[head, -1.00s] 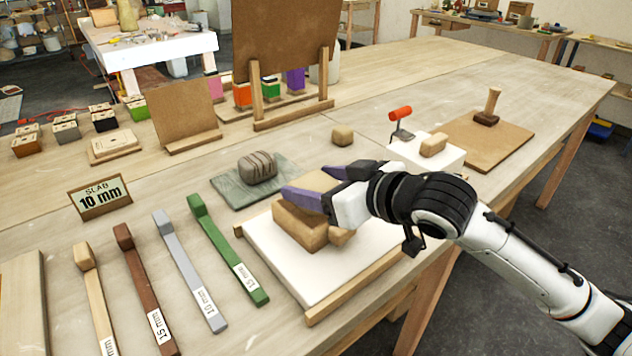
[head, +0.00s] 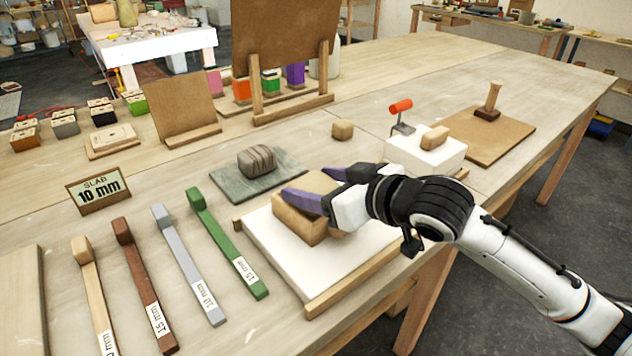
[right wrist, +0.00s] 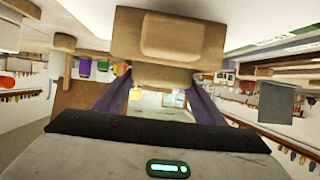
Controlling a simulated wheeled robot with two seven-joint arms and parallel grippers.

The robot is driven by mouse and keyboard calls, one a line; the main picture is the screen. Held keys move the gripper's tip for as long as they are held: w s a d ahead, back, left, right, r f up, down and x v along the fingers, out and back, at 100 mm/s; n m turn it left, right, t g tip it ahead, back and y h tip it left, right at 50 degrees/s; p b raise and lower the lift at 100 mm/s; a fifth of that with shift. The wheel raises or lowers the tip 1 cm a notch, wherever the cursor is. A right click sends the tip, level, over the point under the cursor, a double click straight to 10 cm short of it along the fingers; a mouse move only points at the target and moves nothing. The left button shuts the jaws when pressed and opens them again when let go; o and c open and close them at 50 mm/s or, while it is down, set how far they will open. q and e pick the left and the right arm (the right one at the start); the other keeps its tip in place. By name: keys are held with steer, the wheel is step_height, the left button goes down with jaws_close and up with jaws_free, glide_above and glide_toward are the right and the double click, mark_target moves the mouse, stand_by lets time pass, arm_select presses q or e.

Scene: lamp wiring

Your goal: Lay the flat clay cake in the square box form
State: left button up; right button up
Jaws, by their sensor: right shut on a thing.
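My right gripper (head: 316,190) has its purple fingers over a tan block-like body (head: 302,228) at the white board (head: 345,258) with wooden side rails. In the right wrist view the fingers (right wrist: 160,95) close on a tan piece (right wrist: 165,77), and a larger tan square body with a raised or sunken rectangle (right wrist: 185,38) lies just beyond it. I cannot tell which of these is the clay cake and which the box form, nor whether the held piece touches the board. The gripper hides part of them. My left gripper is out of view.
A grooved clay lump (head: 257,161) sits on a grey-green slab (head: 225,185). Several coloured strips, including a green one (head: 230,240), lie to the left. The far right tabletop is clear.

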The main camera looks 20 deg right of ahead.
steer(key=o, duration=1.5)
steer(key=shift+f, duration=0.2)
